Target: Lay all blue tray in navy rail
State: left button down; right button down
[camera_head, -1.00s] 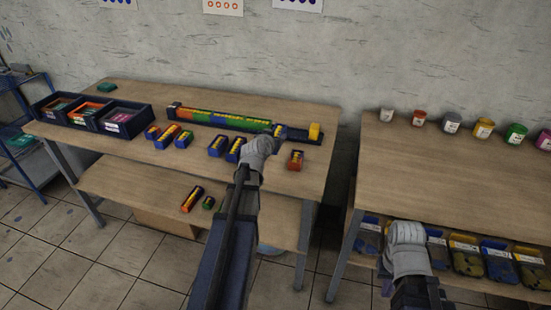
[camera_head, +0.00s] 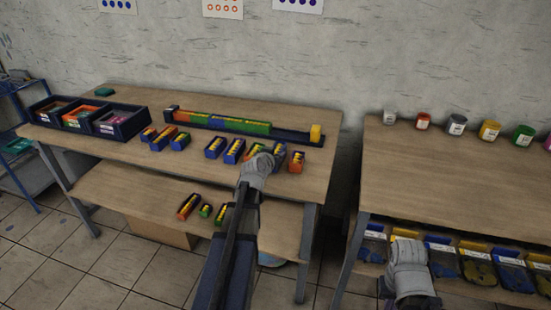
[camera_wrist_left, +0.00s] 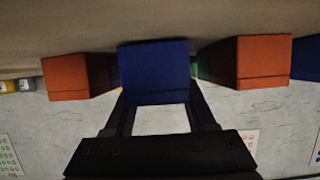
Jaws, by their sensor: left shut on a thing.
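The navy rail (camera_head: 291,134) lies along the back of the left table. My left gripper (camera_head: 268,159) is in the front row of trays, shut on a blue tray (camera_wrist_left: 153,72). Two more blue trays, one (camera_head: 214,147) and another (camera_head: 234,151), stand left of it, and a small blue tray (camera_head: 180,141) stands farther left. My right gripper (camera_head: 408,252) is over the right table's lower shelf; its fingers cannot be made out.
A dark sorting box (camera_head: 123,131) is at the table's left end. More trays, one orange (camera_head: 188,206), lie on the lower shelf. Paint jars (camera_head: 456,125) line the right table.

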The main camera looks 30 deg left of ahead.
pick_arm(q)
jog(key=shift+f, duration=0.2)
jog(key=shift+c, duration=1.1)
grip_release()
jog(key=p+v, duration=0.2)
jog(key=v, duration=0.5)
jog(key=shift+s+r+p, duration=0.1)
jog(key=shift+r+p, duration=0.15)
jog(key=shift+p, duration=0.15)
jog(key=shift+s+r, duration=0.1)
jog(key=shift+s, duration=0.15)
